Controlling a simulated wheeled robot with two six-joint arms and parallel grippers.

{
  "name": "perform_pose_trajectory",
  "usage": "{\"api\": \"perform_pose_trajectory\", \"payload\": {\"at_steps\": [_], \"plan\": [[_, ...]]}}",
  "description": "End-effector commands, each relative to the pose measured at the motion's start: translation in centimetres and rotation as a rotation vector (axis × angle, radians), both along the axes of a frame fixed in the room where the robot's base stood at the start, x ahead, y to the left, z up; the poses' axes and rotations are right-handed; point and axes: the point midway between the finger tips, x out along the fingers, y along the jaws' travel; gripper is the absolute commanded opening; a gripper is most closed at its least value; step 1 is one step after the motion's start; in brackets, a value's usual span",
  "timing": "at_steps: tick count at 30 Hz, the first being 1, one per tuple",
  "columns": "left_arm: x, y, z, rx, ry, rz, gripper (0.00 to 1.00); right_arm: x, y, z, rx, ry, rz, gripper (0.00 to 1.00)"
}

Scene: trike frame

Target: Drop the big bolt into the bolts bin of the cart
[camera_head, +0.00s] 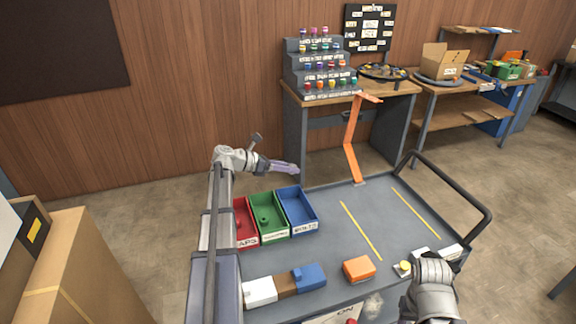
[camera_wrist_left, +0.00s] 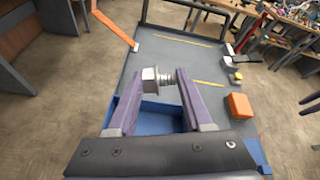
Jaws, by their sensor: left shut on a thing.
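The big bolt (camera_wrist_left: 160,78), grey metal with a thick head and a threaded shank, is between the purple fingers of my left gripper (camera_wrist_left: 162,80). It lies across the gap, clear of the bin. In the head view my left gripper (camera_head: 297,169) is above the far part of the blue bin (camera_head: 304,224), and the bolt is not distinct there. The blue bin also shows beneath the fingers in the left wrist view (camera_wrist_left: 160,122); its front label is too small to read surely. My right gripper (camera_head: 434,274) is over the cart's near right corner, its fingers not clear.
A green bin (camera_head: 275,234) and a red bin (camera_head: 242,215) stand left of the blue one on the grey cart (camera_head: 335,222). An orange block (camera_head: 359,268) and a blue block (camera_head: 309,277) lie near the front. An orange bent strip (camera_head: 352,135) rises at the back edge.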

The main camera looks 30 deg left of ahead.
Motion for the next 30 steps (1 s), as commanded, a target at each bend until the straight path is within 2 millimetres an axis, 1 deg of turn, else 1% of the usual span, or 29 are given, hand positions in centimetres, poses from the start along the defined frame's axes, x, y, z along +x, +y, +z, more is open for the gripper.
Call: {"api": "perform_pose_trajectory", "payload": {"at_steps": [1,12,15,25,26,30], "plan": [[0.0,0.0,-0.7,-0.001,-0.001,0.0,0.0,0.0,0.0,-0.7,0.0,0.0,0.0,0.5],[0.0,0.0,-4.7,-0.001,-0.001,0.0,0.0,0.0,0.0,-4.7,0.0,0.0,0.0,0.5],[0.0,0.0,-5.4,-0.001,-0.001,0.0,0.0,0.0,0.0,-5.4,0.0,0.0,0.0,0.5],[0.0,0.0,-5.5,-0.001,-0.001,0.0,0.0,0.0,0.0,-5.5,0.0,0.0,0.0,0.5],[0.0,0.0,-5.5,-0.001,-0.001,0.0,0.53,0.0,0.0,-5.5,0.0,0.0,0.0,0.5],[0.0,0.0,-5.5,0.0,0.0,0.0,0.68,0.0,0.0,-5.5,0.0,0.0,0.0,0.5]]}}
